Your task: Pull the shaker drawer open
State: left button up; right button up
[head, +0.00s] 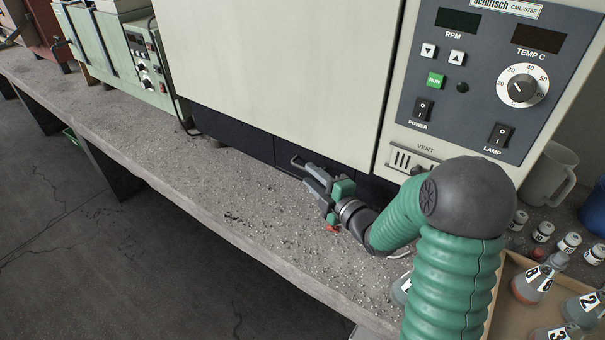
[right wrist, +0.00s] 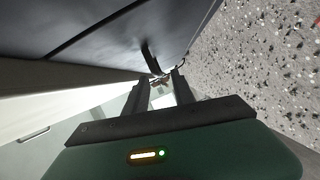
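The shaker (head: 280,70) is a large cream cabinet with a grey control panel and a dark base. The drawer front (head: 345,180) is a dark panel low in that base, looking flush with it. Its dark bar handle (head: 297,161) sticks out just beyond my right gripper (head: 312,181). In the right wrist view the handle (right wrist: 150,57) lies just ahead of the fingertips (right wrist: 162,80), roughly in line with the gap. The fingers are apart with nothing visibly clamped. Whether they touch the handle I cannot tell. My left gripper is out of view.
The concrete bench (head: 180,165) is clear in front of the shaker, with its front edge close by. A green device (head: 125,55) stands to the left.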

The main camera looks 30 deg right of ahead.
aim_at(302, 167)
jog(key=w, duration=0.5)
jog(key=shift+f, duration=0.2)
jog(key=shift+c, duration=0.3)
grip_shut()
jog(key=shift+s, duration=0.1)
jog(key=shift+a+f, duration=0.1)
jog(key=shift+f, duration=0.05)
dwell(0.6)
